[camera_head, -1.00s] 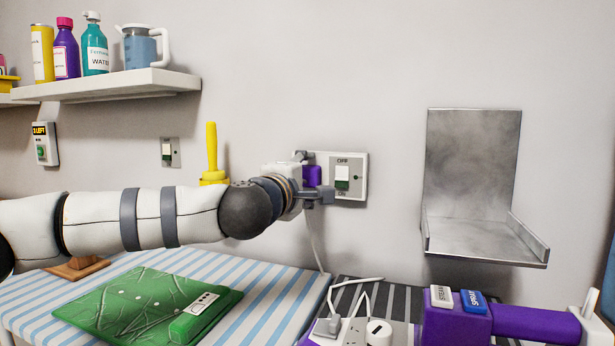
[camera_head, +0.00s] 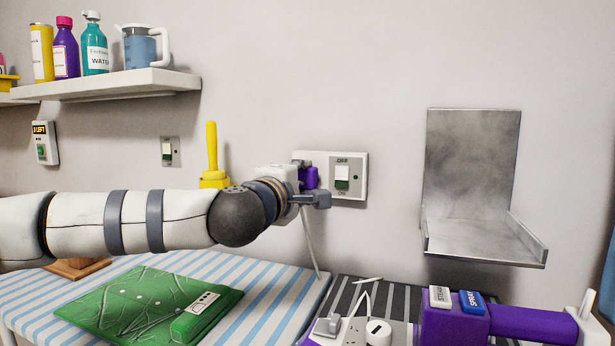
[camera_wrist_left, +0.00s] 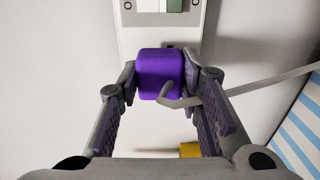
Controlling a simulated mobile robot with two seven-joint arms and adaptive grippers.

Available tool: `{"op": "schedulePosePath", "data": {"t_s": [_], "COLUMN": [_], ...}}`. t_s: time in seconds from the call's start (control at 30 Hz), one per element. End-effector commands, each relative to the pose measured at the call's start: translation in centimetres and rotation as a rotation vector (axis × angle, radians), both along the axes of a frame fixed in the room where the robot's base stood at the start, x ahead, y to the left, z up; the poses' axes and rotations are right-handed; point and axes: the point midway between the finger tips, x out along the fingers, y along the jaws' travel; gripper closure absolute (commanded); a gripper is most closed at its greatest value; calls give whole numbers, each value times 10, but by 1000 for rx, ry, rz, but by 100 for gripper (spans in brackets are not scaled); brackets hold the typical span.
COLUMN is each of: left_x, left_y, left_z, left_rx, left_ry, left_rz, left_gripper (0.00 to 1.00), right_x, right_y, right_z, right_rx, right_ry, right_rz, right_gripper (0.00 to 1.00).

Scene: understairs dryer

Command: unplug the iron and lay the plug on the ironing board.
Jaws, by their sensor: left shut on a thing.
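The purple plug (camera_head: 309,177) is held between the fingers of my left gripper (camera_head: 311,182), in front of the white wall socket plate (camera_head: 361,176) with its switch. In the left wrist view the plug (camera_wrist_left: 160,70) sits between the two fingertips, with a dark slot or pin showing just above it on the plate (camera_wrist_left: 137,40). I cannot tell whether its pins are fully clear. A pale cord hangs from the plug. The purple iron (camera_head: 530,321), with steam and spray buttons, is at the lower right. The blue-and-white striped ironing board (camera_head: 275,285) lies below the gripper. My right gripper is out of view.
A green object with a small panel (camera_head: 150,302) lies on the board. A metal wall holder (camera_head: 472,165) is at right. A yellow upright object (camera_head: 212,160) is behind my arm. A shelf (camera_head: 110,85) holds bottles.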

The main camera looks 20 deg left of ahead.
Motion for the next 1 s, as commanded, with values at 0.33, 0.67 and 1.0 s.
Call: {"op": "schedulePosePath", "data": {"t_s": [0.33, 0.67, 1.0], "left_x": [-14, -27, -40], "left_y": [0, 1, 1], "left_z": [2, 2, 1], "left_rx": [1, 1, 0], "left_ry": [-2, -2, -2], "left_rz": [-1, 0, 0], "left_gripper": [100, 100, 100], "right_x": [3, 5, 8], "right_y": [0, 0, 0], "right_z": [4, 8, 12], "right_rx": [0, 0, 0], "right_ry": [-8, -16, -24], "right_rz": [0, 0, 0], "right_gripper": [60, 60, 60]}}
